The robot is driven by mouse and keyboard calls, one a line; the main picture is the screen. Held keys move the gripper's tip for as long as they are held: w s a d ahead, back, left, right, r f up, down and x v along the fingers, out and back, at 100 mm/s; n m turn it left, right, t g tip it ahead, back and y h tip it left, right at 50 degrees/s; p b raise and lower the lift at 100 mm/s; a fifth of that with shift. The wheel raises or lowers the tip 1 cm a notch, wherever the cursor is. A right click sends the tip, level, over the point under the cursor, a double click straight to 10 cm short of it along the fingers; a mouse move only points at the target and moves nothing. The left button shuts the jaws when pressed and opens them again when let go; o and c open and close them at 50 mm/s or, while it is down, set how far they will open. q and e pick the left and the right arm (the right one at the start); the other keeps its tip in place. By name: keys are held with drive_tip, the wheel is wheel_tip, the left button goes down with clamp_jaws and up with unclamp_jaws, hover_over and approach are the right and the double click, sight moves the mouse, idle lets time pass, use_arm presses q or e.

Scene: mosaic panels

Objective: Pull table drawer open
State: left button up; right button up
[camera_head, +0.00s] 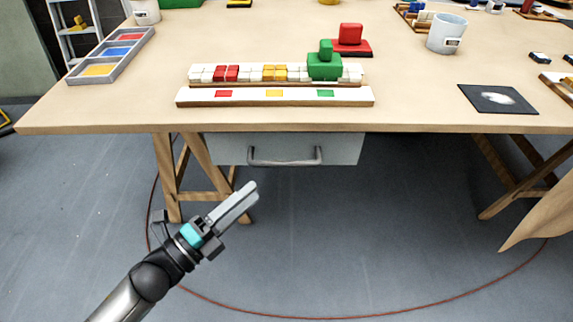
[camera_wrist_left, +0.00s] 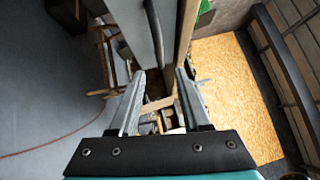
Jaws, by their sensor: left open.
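The grey table drawer (camera_head: 345,150) hangs under the table's front edge and looks closed. Its curved metal handle (camera_head: 285,161) runs across the front. My left gripper (camera_head: 246,194) is open and empty, below and left of the handle, apart from it in the head view. In the left wrist view, the two fingers of my left gripper (camera_wrist_left: 159,75) stand apart. The drawer front (camera_wrist_left: 130,22) and the dark handle bar (camera_wrist_left: 154,28) show beyond the fingertips. The handle's distance from the fingers is hard to judge. My right gripper is not in view.
The wooden table (camera_head: 420,100) bears a mosaic strip (camera_head: 275,97), a tray of coloured tiles (camera_head: 110,55), green and red blocks, a white mug (camera_head: 446,34) and a dark panel (camera_head: 498,99). Wooden trestle legs (camera_head: 167,178) stand left of the drawer. The floor in front is open.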

sight(286, 162)
use_arm(q)
drive_tip(key=b+x, duration=0.1)
drive_tip(key=x, duration=1)
drive_tip(key=shift+b, duration=0.35)
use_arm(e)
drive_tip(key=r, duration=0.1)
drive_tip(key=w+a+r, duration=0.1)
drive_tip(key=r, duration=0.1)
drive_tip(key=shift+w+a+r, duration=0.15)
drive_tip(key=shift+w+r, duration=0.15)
use_arm(q)
clamp_jaws()
